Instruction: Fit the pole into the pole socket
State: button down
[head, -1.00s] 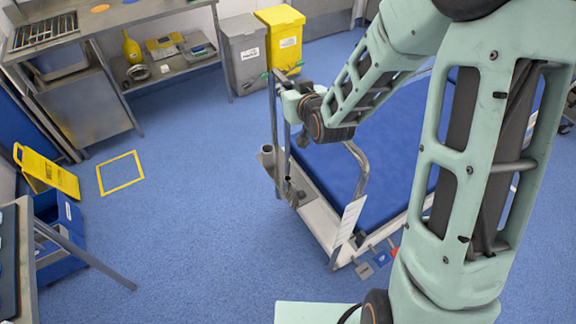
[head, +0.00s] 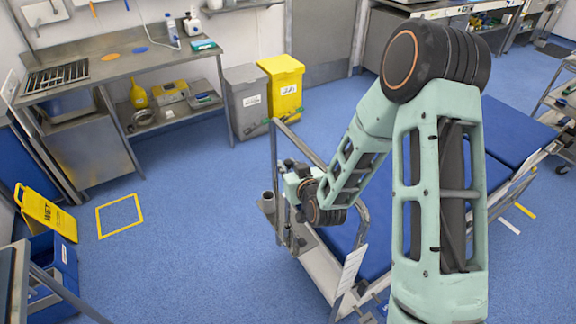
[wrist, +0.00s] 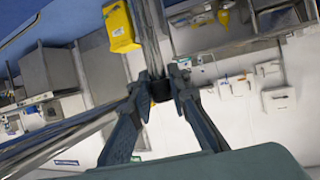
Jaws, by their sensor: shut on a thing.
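My gripper (head: 293,186) is at the corner of the trolley bed, beside its upright metal rail. In the wrist view its two fingers (wrist: 160,84) are closed on a dark part, with the silver pole (wrist: 149,38) running up the picture behind it. In the head view a thin upright stretch of metal shows below the gripper, and the wrist hides much of the pole.
The blue bed (head: 505,130) extends behind and to the right of my arm. A grey bin (head: 246,100) and a yellow bin (head: 286,90) stand beyond. A steel bench (head: 112,62) is at the back left. Blue floor is free left of the bed.

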jog(key=shift+f+b, duration=0.2)
jog(key=shift+b, duration=0.1)
jog(key=c, duration=1.8)
grip_release()
jog(key=shift+r, duration=0.1)
jog(key=shift+r, duration=0.1)
